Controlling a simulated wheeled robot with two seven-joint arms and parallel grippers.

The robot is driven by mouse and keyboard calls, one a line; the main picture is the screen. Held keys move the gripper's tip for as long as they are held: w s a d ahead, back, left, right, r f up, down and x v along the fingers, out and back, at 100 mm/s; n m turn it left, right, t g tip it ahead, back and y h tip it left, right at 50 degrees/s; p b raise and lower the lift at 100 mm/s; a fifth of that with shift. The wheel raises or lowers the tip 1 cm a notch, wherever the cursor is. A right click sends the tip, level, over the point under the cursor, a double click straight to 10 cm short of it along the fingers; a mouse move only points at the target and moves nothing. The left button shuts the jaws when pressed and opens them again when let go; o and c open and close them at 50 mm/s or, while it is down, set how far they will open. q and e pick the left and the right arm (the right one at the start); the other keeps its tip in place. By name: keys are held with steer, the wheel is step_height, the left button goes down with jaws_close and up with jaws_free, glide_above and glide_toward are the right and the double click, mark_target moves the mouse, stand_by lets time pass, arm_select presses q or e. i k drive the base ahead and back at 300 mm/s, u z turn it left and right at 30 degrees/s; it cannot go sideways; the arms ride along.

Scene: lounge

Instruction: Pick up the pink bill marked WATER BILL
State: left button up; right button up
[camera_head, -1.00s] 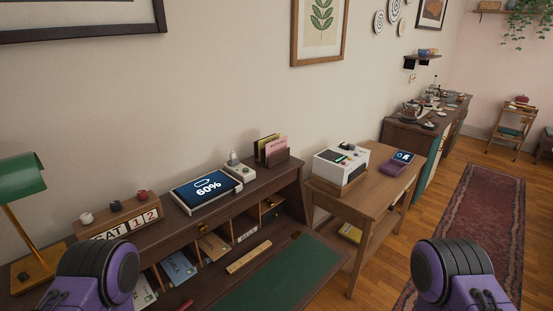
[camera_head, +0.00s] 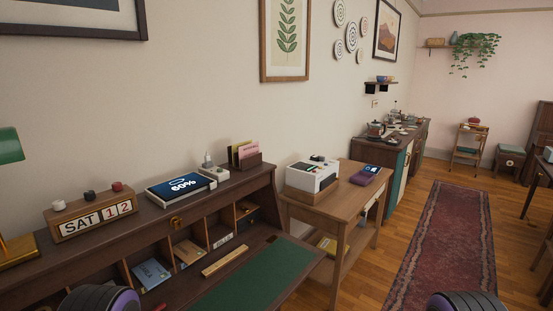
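A pink paper (camera_head: 248,150) stands upright in a dark wooden letter holder (camera_head: 250,163) on top of the desk, beside other papers. Its print is too small to read. The holder is at the right end of the desk top. Neither gripper is in view. Only rounded purple and black parts of my arms show at the bottom edge, well away from the holder.
The desk (camera_head: 150,222) carries a tablet (camera_head: 181,186), a calendar block (camera_head: 92,218) and a green lamp (camera_head: 10,147). A side table (camera_head: 336,205) with a white machine (camera_head: 312,175) stands right of it. Open floor and a red rug (camera_head: 444,240) lie further right.

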mark_target(251, 150)
steer(key=u, duration=0.25)
steer(key=k, duration=0.25)
steer(key=z, duration=1.7)
steer(key=i, duration=1.5)
steer(key=u, duration=0.25)
steer(key=i, duration=0.85)
steer(key=u, duration=1.4)
steer(key=i, duration=0.7)
steer(key=u, duration=0.6)
